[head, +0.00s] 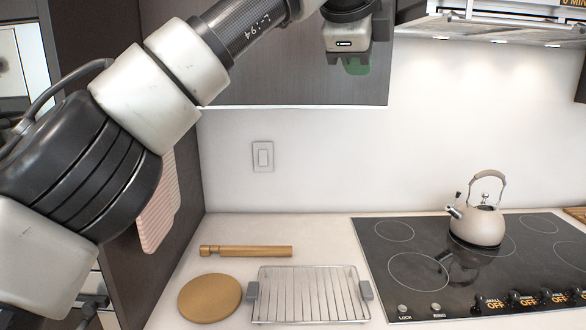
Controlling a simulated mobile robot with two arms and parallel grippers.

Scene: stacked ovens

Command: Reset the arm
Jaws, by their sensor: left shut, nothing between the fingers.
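My left arm (180,85) comes in from the left and reaches up across the upper left of the head view. Its gripper (357,66) is at the top, in front of the dark upper cabinet (300,80), with its fingers pointing down. The fingers are shut and hold nothing. My right gripper is not in the view.
A stovetop (385,262) with a kettle (478,224) is at the right. A wire rack (308,293), a round wooden board (209,298) and a wooden rolling pin (246,251) lie on the counter. A striped towel (159,210) hangs behind my arm. A range hood (500,22) is at upper right.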

